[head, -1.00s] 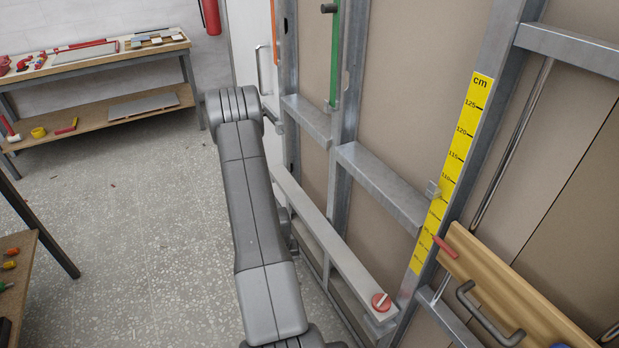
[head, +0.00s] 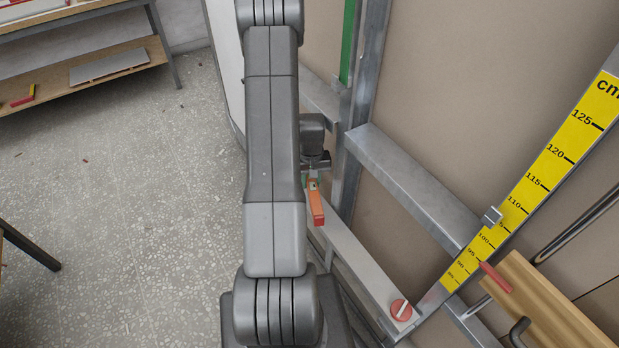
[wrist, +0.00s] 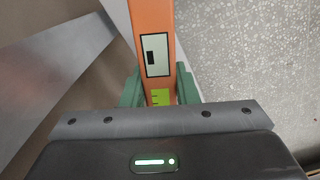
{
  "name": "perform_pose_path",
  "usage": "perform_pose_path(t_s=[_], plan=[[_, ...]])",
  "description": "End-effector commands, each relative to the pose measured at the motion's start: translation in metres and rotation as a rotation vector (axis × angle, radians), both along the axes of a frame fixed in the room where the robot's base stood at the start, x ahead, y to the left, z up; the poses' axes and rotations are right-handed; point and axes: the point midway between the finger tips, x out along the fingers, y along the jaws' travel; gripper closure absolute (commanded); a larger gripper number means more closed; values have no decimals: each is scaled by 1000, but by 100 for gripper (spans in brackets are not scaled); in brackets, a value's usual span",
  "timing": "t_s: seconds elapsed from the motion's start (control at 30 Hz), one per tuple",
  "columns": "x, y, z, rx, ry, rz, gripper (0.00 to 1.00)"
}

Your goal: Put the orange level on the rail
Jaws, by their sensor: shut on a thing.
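The orange level (head: 316,205) is held in my gripper (head: 315,172), beside my arm in the head view. In the wrist view the level (wrist: 153,35), with its pale window and yellow-green patch, runs up between the green fingers of my gripper (wrist: 160,92), which is shut on it. The light grey rail (head: 358,262) slants down to the right, with a red round knob (head: 400,310) at its lower end. The level appears above or beside the rail's upper part; I cannot tell whether they touch. My arm hides part of the rail's upper end.
A metal cross-bar (head: 410,185) and upright studs stand right of the arm. A yellow cm scale (head: 545,180) with a small metal block (head: 492,216) is at right. A wooden board (head: 530,300) is at lower right. Open floor (head: 120,220) lies left.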

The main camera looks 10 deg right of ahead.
Motion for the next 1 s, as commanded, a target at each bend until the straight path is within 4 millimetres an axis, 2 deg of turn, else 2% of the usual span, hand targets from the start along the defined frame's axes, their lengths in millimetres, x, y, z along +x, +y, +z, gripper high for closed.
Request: perform_pose_path(t_s=[0.03,0.07,0.4,0.6,1.0], plan=[[9,-4,6,-8,-23,4,100],[9,-4,4,-8,-23,4,100],[7,-3,-37,-6,-17,1,100],[6,-2,-53,-5,-15,1,100],[5,-2,-56,-4,-14,1,100]])
